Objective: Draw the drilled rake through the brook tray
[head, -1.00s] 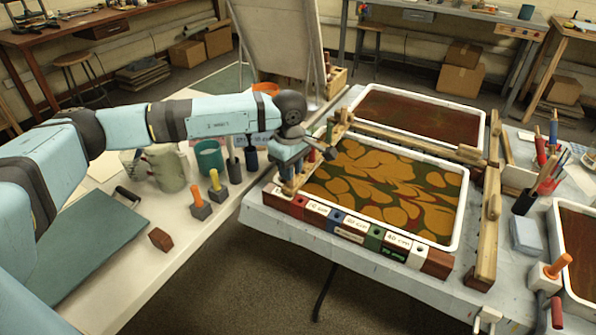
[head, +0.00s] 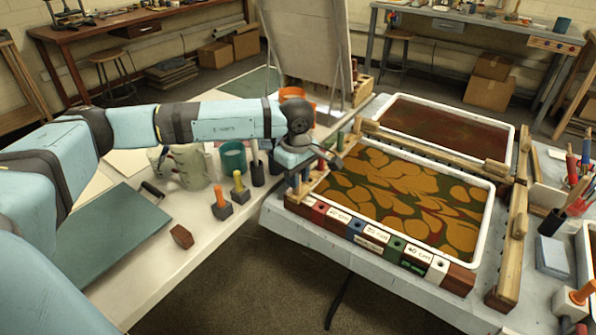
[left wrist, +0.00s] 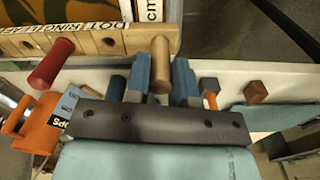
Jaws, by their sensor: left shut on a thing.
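The near tray (head: 489,215) is white-rimmed and holds orange blobs veined with red on dark green. No name shows on it, so I cannot tell whether it is the brook tray. A drilled wooden bar with upright pegs, the likely rake (head: 318,183), lies along its left end. In the left wrist view the bar (left wrist: 105,42) shows holes, a red peg (left wrist: 50,65) and the letters "DOT RING LEAF". My left gripper (head: 303,172) is over this end, its blue fingers (left wrist: 160,82) shut on a tan wooden peg (left wrist: 160,60). The bar's underside is hidden. My right gripper is out of view.
Blocks labelled in centimetres (head: 393,246) line the near tray's front. Wooden rails (head: 517,230) stand at its right and back. A second tray (head: 508,150) with dark red liquid lies behind. Cups (head: 233,158) and pegged blocks (head: 240,193) stand on the left table.

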